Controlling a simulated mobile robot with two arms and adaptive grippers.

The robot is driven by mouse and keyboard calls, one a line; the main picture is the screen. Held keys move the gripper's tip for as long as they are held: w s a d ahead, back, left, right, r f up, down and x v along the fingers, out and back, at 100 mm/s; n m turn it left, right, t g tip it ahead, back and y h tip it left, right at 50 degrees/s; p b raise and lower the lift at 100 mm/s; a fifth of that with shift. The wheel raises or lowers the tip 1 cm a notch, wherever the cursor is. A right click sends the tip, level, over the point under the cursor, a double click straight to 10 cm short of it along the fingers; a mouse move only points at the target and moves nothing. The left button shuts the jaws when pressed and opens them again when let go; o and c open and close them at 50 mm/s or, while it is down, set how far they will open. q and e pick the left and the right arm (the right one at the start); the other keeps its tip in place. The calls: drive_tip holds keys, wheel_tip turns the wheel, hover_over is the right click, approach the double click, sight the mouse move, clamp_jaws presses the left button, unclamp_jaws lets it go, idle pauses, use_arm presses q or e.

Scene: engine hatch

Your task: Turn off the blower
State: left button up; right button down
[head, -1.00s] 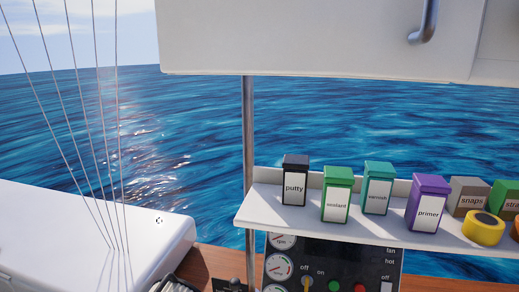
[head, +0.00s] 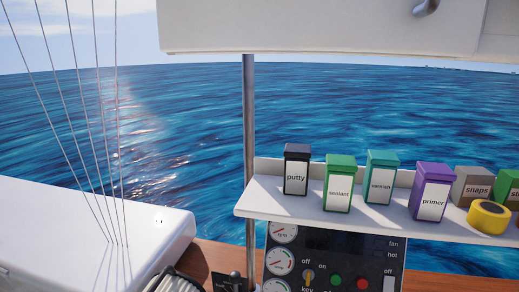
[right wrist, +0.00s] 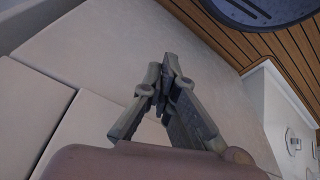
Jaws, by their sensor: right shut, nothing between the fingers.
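A dark control panel (head: 336,246) shows at the bottom of the head view, below the shelf and cut off by the frame's edge. It has round gauges, a key switch (head: 309,276) with "off" and "on" labels, a green button (head: 336,280) and a red button (head: 362,283). A white switch (head: 389,284) with "off" above it sits at the right, below the labels "fan" and "hot". I cannot read any "blower" label. My right gripper (right wrist: 167,75) is shut and empty in the right wrist view, apart from the panel. My left gripper is not in view.
A white shelf (head: 262,205) above the panel holds putty (head: 296,170), sealant (head: 339,183), varnish, primer (head: 430,192) and a yellow tape roll (head: 489,217). A metal pole (head: 249,120) stands left of it. Pale cushions (right wrist: 70,120) lie below my right gripper.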

drive_tip(key=s+d+f+g+b, duration=0.1)
drive_tip(key=s+d+f+b, duration=0.1)
drive_tip(key=s+f, duration=1.4)
wheel_tip(320, 180, down, 2)
drive_tip(key=shift+s+d+f, duration=0.15)
drive_tip(key=shift+s+d, duration=0.15)
drive_tip(key=shift+d, duration=0.2)
